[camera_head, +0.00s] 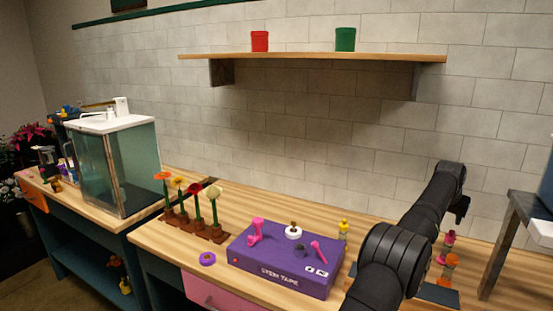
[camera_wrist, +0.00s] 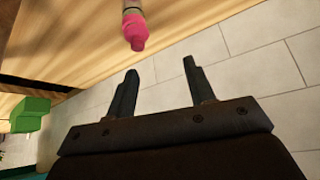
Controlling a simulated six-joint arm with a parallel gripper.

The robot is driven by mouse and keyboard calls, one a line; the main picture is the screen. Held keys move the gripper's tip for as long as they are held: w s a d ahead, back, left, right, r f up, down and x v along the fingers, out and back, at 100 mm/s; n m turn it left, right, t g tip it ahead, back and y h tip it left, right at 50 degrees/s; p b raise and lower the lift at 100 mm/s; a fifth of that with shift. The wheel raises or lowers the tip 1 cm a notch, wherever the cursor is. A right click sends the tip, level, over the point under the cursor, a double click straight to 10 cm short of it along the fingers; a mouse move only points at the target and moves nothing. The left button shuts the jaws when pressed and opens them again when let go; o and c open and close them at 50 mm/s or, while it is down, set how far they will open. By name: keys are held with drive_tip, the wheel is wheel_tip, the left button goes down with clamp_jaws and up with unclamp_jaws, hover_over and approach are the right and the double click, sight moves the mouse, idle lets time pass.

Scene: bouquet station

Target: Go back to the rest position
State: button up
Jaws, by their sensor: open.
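My black arm rises on the right of the head view. My gripper (camera_wrist: 158,85) shows in the wrist view with its two dark fingers wide apart and nothing between them. In the head view the gripper end (camera_head: 461,206) hangs near the wall at the right, above the bench, and its fingers are too small to make out. A pink-topped bottle (camera_head: 447,241) stands on the bench below it. A pink cap (camera_wrist: 135,32) shows beyond the fingertips in the wrist view, apart from them.
A purple stem tape box (camera_head: 285,268) sits on the wooden bench. Several flowers stand in a brown rack (camera_head: 200,228) to its left. A purple ring (camera_head: 208,258) lies beside the box.

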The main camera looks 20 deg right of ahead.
drive_tip(key=w+a+r+n+t+y, duration=0.1)
drive_tip(key=w+a+r+n, duration=0.1)
drive_tip(key=w+a, duration=0.45)
drive_tip(key=w+a+r+n+t, duration=0.1)
drive_tip(key=w+a, duration=0.3)
drive_tip(key=a, duration=0.6)
drive_tip(key=w+a+r+n+y, duration=0.1)
drive_tip(key=w+a+r+n, duration=0.1)
drive_tip(key=w+a, duration=0.55)
drive_tip(key=a+n+t+y, duration=0.1)
drive_tip(key=a+n, duration=0.3)
drive_tip(key=a, duration=2.2)
drive_tip(key=shift+s+a+r+n+t+y, duration=0.15)
drive_tip(key=shift+a+r+n+t+y, duration=0.2)
drive_tip(key=shift+y, duration=0.25)
drive_tip(key=shift+d+f, duration=0.1)
drive_tip(key=shift+d, duration=0.1)
drive_tip(key=d+m+g+h, duration=0.1)
drive_tip(key=d+m+h, duration=0.1)
drive_tip(key=d, duration=1.8)
drive_tip(key=shift+d+f+m, duration=0.2)
drive_tip(key=shift+f+m, duration=0.1)
drive_tip(key=shift+m, duration=0.55)
